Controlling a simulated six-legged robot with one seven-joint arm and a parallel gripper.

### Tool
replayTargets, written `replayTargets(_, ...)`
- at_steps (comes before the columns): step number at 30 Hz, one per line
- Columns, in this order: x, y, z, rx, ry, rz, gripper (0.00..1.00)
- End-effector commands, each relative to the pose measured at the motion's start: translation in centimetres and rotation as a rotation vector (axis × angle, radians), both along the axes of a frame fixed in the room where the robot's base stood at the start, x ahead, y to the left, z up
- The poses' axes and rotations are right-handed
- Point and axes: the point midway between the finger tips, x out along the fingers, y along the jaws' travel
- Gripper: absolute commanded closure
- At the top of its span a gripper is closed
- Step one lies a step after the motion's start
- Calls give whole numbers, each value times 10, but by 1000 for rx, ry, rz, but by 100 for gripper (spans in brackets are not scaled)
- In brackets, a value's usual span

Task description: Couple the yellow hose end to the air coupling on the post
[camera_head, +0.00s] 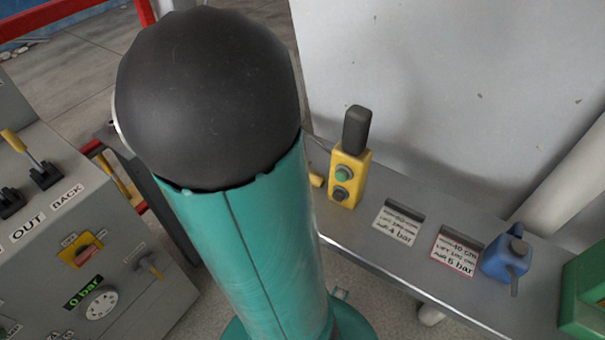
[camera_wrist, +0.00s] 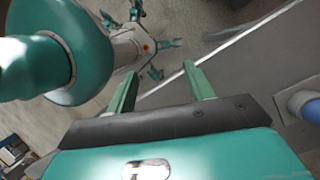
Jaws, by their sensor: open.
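My gripper (camera_wrist: 160,80) shows in the wrist view with its two green fingers apart and nothing between them. It is over the floor beside a long grey edge. In the head view my own arm fills the centre and the gripper does not show. I cannot make out the yellow hose end or the post's air coupling for sure in either view. A small yellow piece (camera_head: 316,180) peeks out at the right side of my arm, mostly hidden; I cannot tell what it is.
A grey bench (camera_head: 388,252) carries a yellow button box (camera_head: 349,178), two pressure labels (camera_head: 398,224) and a blue can (camera_head: 507,259). A green object (camera_head: 585,295) stands at the right edge. A grey control panel (camera_head: 60,250) with levers and a 0 bar gauge is at left.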

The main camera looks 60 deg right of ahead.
Motion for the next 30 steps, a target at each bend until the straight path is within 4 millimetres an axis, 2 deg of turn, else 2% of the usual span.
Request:
replayTargets(1,-11,-19,-1,-16,61,-135,47)
replayTargets(3,-28,-42,5,-42,130,-335,47)
replayTargets(7,-59,-79,29,-120,218,-687,47)
replayTargets(12,-86,-104,70,-219,250,-1012,47)
replayTargets(16,-94,-111,86,-255,247,-1120,47)
replayTargets(20,-95,-113,76,-257,246,-1141,47)
replayTargets(30,-93,-116,13,-257,247,-1138,47)
